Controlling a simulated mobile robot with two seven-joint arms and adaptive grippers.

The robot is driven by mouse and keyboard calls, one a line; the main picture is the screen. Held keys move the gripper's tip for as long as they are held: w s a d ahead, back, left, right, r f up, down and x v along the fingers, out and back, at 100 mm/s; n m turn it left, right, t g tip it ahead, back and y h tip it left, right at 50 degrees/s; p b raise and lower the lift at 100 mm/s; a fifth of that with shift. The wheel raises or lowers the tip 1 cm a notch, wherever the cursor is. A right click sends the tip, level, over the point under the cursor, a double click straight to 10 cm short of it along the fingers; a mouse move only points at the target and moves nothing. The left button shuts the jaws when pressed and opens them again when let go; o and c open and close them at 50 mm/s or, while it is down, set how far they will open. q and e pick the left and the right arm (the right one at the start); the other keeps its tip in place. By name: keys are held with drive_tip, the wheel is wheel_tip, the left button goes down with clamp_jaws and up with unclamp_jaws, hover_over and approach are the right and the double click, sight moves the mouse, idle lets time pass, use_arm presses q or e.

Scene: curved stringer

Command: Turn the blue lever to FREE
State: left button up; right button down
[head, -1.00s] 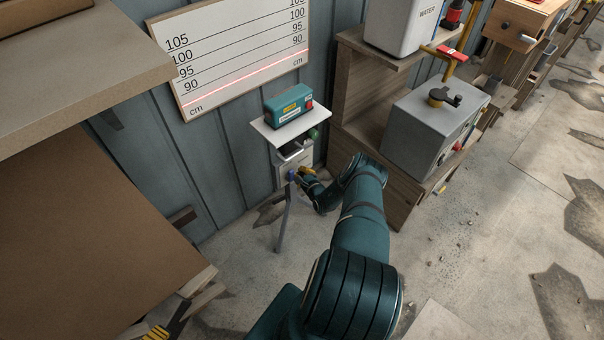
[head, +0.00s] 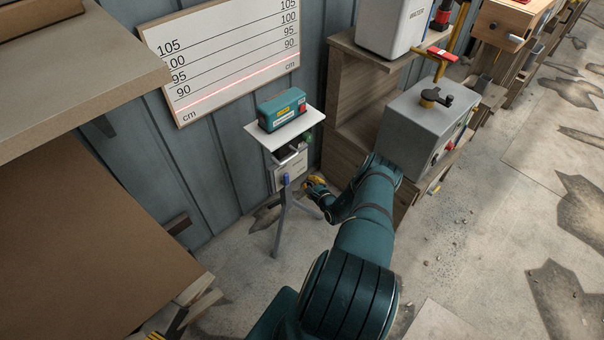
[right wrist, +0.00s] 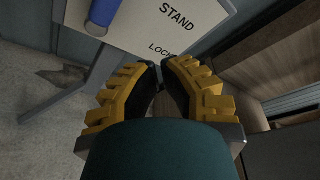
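The blue lever (head: 286,180) sits on the front of a small pale box (head: 290,170) under a white shelf, at the middle of the head view. In the right wrist view the blue lever (right wrist: 103,14) is at the top left, beside a pale panel (right wrist: 165,28) lettered STAND, with LOCK partly hidden below. My right gripper (head: 315,183), with yellow ribbed fingers, is just right of the lever, apart from it. In the right wrist view my right gripper (right wrist: 161,66) has its fingertips together with nothing between them. My left gripper is not in view.
A teal device (head: 282,109) lies on the white shelf (head: 258,135). Grey legs (head: 281,225) stand below the box. A wooden cabinet (head: 340,110) with a grey metal box (head: 425,125) is close on the right. A brown-topped bench (head: 90,230) fills the left. Concrete floor lies between.

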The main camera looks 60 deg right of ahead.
drive_tip(key=s+a, duration=0.1)
drive_tip(key=s, duration=0.2)
drive_tip(key=shift+a+f, duration=0.15)
drive_tip(key=shift+a, duration=0.25)
drive_tip(key=shift+s, duration=0.15)
